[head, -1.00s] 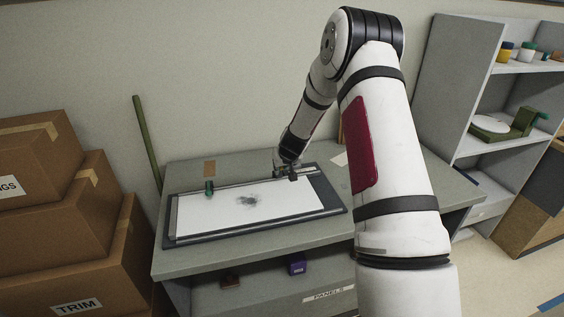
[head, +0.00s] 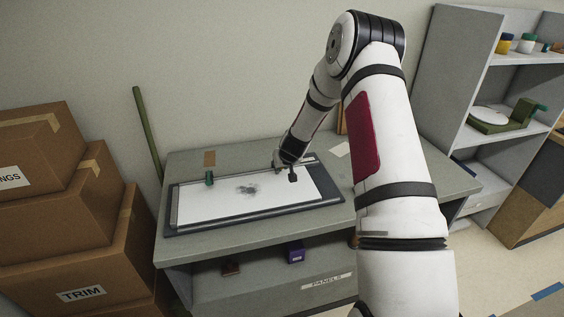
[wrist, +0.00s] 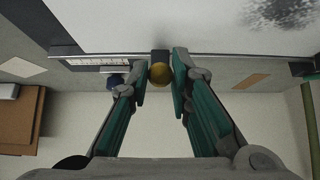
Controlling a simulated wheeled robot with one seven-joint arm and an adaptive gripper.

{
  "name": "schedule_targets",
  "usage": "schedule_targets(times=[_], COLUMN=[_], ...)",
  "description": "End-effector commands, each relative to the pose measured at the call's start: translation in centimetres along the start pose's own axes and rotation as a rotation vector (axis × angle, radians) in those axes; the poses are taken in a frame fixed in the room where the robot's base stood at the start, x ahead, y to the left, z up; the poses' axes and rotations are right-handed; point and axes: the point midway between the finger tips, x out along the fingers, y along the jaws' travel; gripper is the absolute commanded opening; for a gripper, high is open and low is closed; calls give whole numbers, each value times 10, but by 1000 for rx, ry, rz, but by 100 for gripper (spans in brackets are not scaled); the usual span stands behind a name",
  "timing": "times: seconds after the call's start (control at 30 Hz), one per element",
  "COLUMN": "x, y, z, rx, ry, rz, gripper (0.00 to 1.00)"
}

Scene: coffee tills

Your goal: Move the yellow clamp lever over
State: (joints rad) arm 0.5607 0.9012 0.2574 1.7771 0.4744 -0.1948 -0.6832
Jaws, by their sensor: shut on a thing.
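The yellow clamp lever shows as a round yellow knob (wrist: 160,74) in the wrist view, at the rail along the edge of a white board (wrist: 180,25). My gripper (wrist: 160,84) has its green-padded fingers on both sides of the knob, shut on it. In the head view my gripper (head: 285,170) is low at the back right of the board, which lies in a dark frame (head: 255,212) on the grey bench. The lever cannot be made out there; my gripper and the small scale hide it.
A green knob (head: 209,178) stands at the board's back left. The wrist view shows a blue knob (wrist: 115,80) beside my gripper. Stacked boxes (head: 70,230) stand left, a shelf unit (head: 450,110) right, and a green pole (head: 147,135) behind the bench (head: 190,258).

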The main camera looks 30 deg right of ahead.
Motion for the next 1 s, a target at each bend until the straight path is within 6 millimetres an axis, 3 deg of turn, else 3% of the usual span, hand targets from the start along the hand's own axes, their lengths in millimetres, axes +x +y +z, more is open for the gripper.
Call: schedule_targets(times=[0.93, 0.97, 1.0], x=[9, 9, 9], y=[0, 0, 0], z=[17, 17, 17], rx=[1, 1, 1], ry=[-6, -6, -6], rz=[-2, -2, -2], gripper=[3, 26, 35])
